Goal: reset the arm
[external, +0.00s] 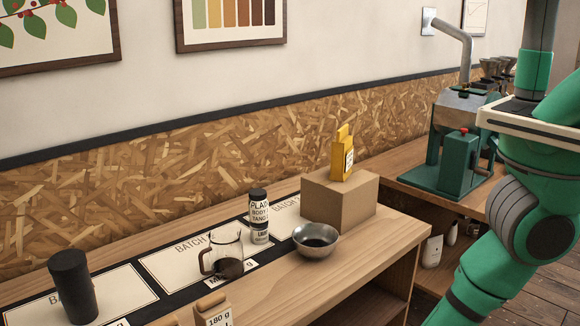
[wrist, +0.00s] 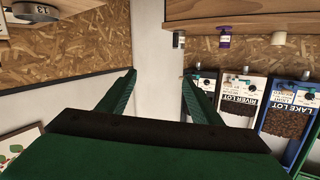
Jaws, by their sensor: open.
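My gripper (wrist: 158,85) shows in the wrist view with its two dark green fingers spread apart. It is open, with nothing between the fingers. Behind them are a pale wall and a strip of chipboard. In the external view my green arm stands at the right edge, and its gripper is not visible there. The arm is clear of the wooden bench.
The bench holds a black canister (external: 73,287), a glass jug (external: 222,255), a labelled can (external: 259,216), a metal bowl (external: 316,240) and a cardboard box (external: 339,197) bearing a yellow packet (external: 342,154). A green roaster (external: 459,140) stands near my arm.

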